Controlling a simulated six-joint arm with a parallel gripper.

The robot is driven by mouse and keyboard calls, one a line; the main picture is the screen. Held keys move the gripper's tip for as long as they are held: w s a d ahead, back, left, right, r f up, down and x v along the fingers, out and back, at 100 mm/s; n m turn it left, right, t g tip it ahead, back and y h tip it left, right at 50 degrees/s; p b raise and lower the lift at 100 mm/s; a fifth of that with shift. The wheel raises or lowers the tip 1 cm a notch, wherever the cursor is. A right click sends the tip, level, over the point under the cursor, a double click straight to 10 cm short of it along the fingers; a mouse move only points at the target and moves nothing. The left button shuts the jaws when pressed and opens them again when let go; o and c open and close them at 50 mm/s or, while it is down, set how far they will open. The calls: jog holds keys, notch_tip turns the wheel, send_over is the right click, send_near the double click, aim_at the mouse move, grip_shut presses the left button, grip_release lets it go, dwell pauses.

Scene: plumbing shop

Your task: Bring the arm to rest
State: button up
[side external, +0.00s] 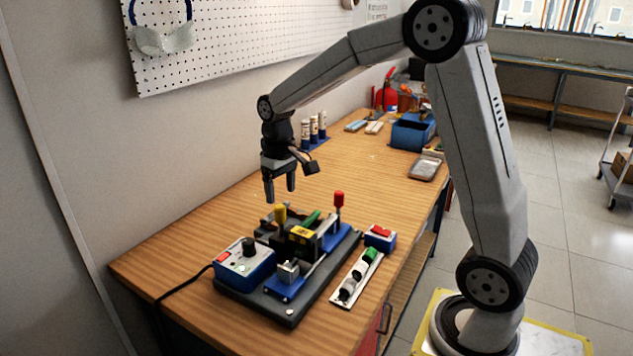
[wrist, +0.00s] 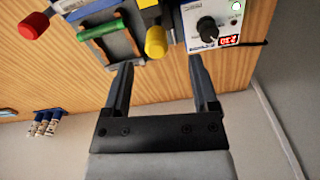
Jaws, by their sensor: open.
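My gripper (side external: 280,190) hangs above the wooden table, pointing down, behind and above a fixture on a dark base plate (side external: 262,309). Its two fingers are apart with nothing between them, as the wrist view (wrist: 160,85) also shows. The fixture carries a yellow-topped handle (side external: 280,214), a red-topped handle (side external: 339,199), a green bar (side external: 311,219) and a blue control box (side external: 243,266) with a black knob. In the wrist view, the yellow handle (wrist: 156,42), green bar (wrist: 104,30) and red knob (wrist: 34,26) lie beyond the fingertips.
A white strip (side external: 354,282) with green, grey and black parts lies right of the fixture, beside a small box with a red top (side external: 380,238). Several white-and-blue cylinders (side external: 313,128) stand behind the gripper. A blue bin (side external: 412,132) stands farther back. The left tabletop (side external: 180,260) is clear except for a cable.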

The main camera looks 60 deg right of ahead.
jog(key=s+a+f+t, duration=0.1)
jog(key=s+a+f, duration=0.3)
jog(key=s, duration=0.3)
jog(key=s+a+f+n+t, duration=0.1)
jog(key=s+a+f, duration=0.3)
jog(key=s, duration=0.3)
jog(key=shift+s+a+n, duration=0.3)
jog(key=shift+s+a, duration=0.05)
jog(key=shift+a, duration=0.25)
jog(key=shift+f, duration=0.1)
